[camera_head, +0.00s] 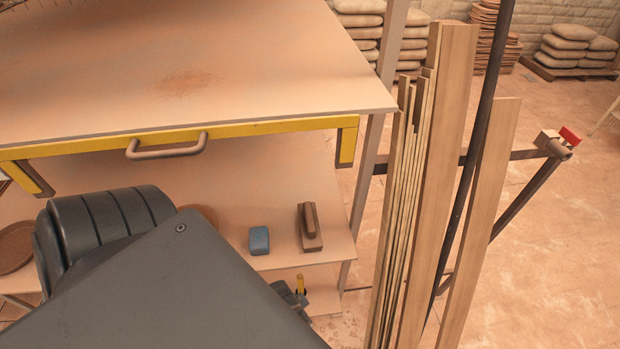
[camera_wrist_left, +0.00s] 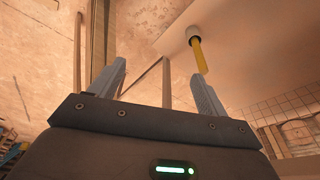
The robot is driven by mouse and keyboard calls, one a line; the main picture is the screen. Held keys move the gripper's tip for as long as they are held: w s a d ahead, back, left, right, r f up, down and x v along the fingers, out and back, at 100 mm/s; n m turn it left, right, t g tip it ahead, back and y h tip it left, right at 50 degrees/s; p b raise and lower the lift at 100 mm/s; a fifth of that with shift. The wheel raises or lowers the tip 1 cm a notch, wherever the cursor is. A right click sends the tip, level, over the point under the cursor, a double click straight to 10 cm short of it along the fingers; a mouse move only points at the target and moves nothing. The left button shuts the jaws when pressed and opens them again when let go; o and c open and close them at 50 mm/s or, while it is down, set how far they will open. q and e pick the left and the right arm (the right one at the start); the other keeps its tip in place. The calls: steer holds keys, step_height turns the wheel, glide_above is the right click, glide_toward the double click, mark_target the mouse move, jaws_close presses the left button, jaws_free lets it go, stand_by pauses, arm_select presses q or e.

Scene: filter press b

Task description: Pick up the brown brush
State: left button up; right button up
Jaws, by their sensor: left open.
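A brown block-shaped object with a raised grip, which looks like the brown brush (camera_head: 311,227), lies on the shelf under the yellow-edged table in the head view. I cannot make out bristles. My left arm fills the lower left of the head view and hides part of the shelves. A small dark part of it shows by the lower shelf, below and left of the brush. In the left wrist view my left gripper (camera_wrist_left: 158,82) is open, its two fingers apart with nothing held between them. I cannot pick out the brush in that view. My right gripper is not in view.
A blue block (camera_head: 259,240) lies left of the brush. Tall planks (camera_head: 446,150) stand right of the shelves. The yellow table edge (camera_head: 255,129) overhangs.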

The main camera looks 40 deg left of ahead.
arm_select(q)
step_height(320, 180, up, 17)
steer(key=w+m+p, duration=0.1)
steer(key=m+p, duration=0.1)
steer(key=p, duration=0.3)
step_height(320, 180, up, 7)
steer(key=m+y, duration=0.4)
steer(key=m, duration=1.7)
glide_above(309, 221)
steer(key=d, duration=0.2)
steer(key=shift+s+a+f+p, duration=0.1)
steer(key=shift+s+f+p, duration=0.05)
steer(key=shift+s+p, duration=0.25)
steer(key=shift+w+a+m, duration=0.2)
steer(key=shift+m, duration=0.2)
steer(key=shift+x, duration=5.35)
steer(key=shift+s+d, duration=0.1)
steer(key=shift+c, duration=1)
steer(key=c, duration=1)
